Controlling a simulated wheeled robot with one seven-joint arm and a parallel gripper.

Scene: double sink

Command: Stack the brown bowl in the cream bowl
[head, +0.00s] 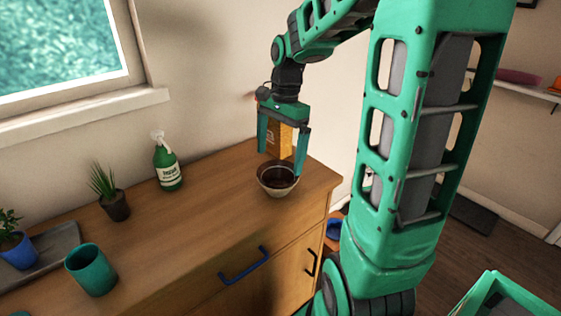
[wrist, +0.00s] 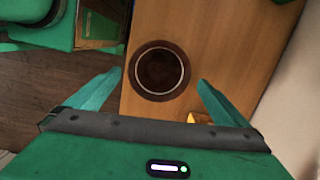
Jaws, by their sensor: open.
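The cream bowl (head: 279,191) stands upright near the right end of the wooden counter. The brown bowl (head: 278,175) appears to sit inside it, with its dark hollow facing up. In the wrist view the brown bowl (wrist: 158,72) shows as a dark round hollow with a thin light ring. How deep it sits is hard to tell. My gripper (head: 281,163) is open just above the bowls, pointing down. In the wrist view its fingers are spread on either side of the bowls, apart from them, with nothing held.
An orange box (head: 279,138) stands close behind my gripper. A green spray bottle (head: 168,166), a potted plant (head: 115,206), a teal cup (head: 91,269) and a grey tray (head: 58,247) are farther left. The counter between the bottle and the bowls is clear. The counter's right edge is near.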

